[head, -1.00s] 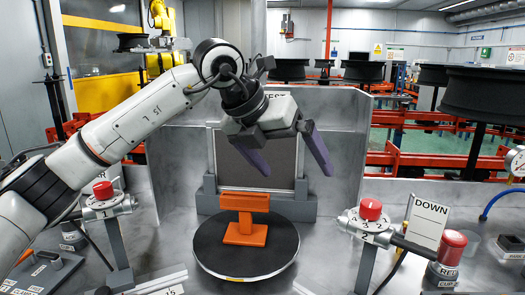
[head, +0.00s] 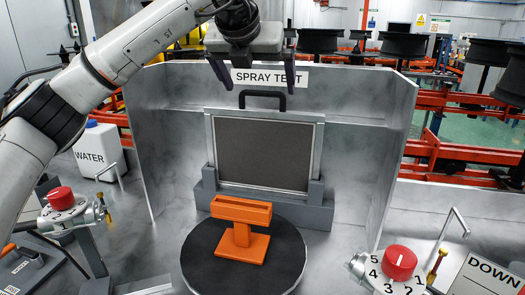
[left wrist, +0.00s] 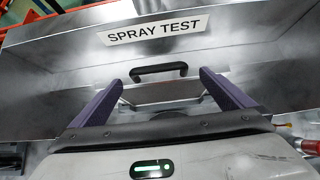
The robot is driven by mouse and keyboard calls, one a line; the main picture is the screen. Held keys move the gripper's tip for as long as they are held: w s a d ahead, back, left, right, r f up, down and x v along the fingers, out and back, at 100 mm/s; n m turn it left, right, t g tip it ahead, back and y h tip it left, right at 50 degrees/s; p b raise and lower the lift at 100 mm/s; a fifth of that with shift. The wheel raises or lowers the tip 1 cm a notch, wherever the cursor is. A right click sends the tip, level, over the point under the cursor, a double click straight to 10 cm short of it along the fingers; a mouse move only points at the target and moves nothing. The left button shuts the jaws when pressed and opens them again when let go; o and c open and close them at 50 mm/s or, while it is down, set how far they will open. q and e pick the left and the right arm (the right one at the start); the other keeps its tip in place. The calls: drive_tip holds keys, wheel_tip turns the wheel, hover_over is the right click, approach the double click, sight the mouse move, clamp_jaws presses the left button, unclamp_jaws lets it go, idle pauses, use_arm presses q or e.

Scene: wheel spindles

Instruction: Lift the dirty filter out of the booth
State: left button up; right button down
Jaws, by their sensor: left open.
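The dirty filter (head: 262,153) is a dark grey panel in a light metal frame. It stands upright in a grey holder (head: 205,188) at the back of the spray booth (head: 355,130). A black handle (head: 262,93) rises from its top edge; the handle also shows in the left wrist view (left wrist: 158,70). My left gripper (head: 252,84) is open and empty above the filter, pointing down. In the left wrist view its two purple fingers lie on either side of the handle's line of sight, and they do not hold it. My right gripper is not in view.
An orange stand (head: 240,225) sits on a dark round turntable (head: 215,262) in front of the filter. Red-knobbed valves stand at left (head: 61,199) and right (head: 399,262). A white water container (head: 98,152) stands left of the booth. The booth's side walls flank the filter.

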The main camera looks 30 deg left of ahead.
sight(261, 94)
use_arm(q)
drive_tip(key=x, duration=0.2)
drive_tip(key=p+x, duration=0.1)
drive_tip(key=x, duration=0.1)
drive_tip(key=shift+a, duration=0.2)
drive_tip(key=shift+w+f, duration=0.35)
drive_tip(key=shift+r, duration=0.1)
drive_tip(key=c, duration=1.6)
drive_tip(key=shift+c, duration=0.2)
